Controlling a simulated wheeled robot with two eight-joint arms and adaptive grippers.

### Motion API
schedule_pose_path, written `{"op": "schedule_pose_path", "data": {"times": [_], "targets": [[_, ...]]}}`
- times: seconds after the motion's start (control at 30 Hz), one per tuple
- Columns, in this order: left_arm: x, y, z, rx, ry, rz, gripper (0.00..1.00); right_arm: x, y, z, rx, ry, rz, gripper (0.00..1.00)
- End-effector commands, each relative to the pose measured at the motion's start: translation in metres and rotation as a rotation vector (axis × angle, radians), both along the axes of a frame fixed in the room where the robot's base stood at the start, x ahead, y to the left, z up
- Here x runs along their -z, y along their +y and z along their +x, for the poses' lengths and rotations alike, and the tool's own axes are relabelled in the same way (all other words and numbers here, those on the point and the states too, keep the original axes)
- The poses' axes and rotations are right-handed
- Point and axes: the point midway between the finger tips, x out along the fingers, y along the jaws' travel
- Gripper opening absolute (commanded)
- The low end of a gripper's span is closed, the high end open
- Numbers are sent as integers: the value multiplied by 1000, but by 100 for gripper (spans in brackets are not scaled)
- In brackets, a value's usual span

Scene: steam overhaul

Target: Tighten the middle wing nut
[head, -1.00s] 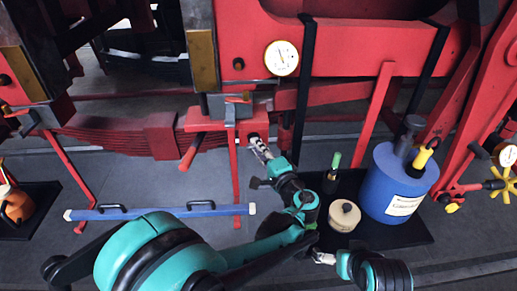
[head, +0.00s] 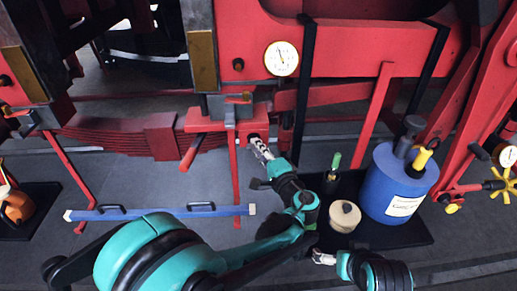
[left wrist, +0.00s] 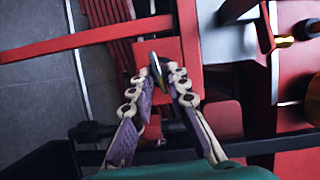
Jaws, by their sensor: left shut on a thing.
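My left gripper (head: 257,146) is at the red bracket (head: 197,121) below the gauge in the head view. In the left wrist view its two pale, jointed fingers (left wrist: 160,82) are closed around a small grey metal piece, which I take to be the middle wing nut (left wrist: 156,66). A red block lies behind that piece. In the head view the fingers hide the nut, so its tightness cannot be read. My right gripper (head: 322,257) is low in the head view, apart from the bracket; its jaw state is unclear.
A round white gauge (head: 282,58) is above the bracket. A blue canister (head: 386,190) and a cream pot (head: 345,215) stand on a black mat (head: 405,236) at right. A blue bar (head: 165,212) lies across the floor at left. A red lever (head: 188,153) hangs left of my gripper.

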Motion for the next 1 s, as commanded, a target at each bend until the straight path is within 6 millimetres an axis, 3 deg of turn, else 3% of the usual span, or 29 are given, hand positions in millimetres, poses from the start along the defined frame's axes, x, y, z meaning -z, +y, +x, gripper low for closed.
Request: {"op": "schedule_pose_path", "data": {"times": [0.03, 0.07, 0.1, 0.47, 0.8, 1.0], "targets": [[0, 0, 0, -1, -1, 1, 0, 0, 0, 0, 0, 0, 0, 100], [0, 0, 0, -1, -1, 1, 21, 0, 0, 0, 0, 0, 0, 100], [0, 0, 1, -1, -1, 1, 28, 0, 0, 0, 0, 0, 0, 100], [0, -3, -4, 0, -1, 1, 28, 0, 0, 0, 0, 0, 0, 100], [-1, -32, -50, 4, 0, 1, 28, 0, 0, 0, 0, 0, 0, 100], [-2, -39, -63, 0, 0, 0, 28, 0, 0, 0, 0, 0, 0, 100]]}}
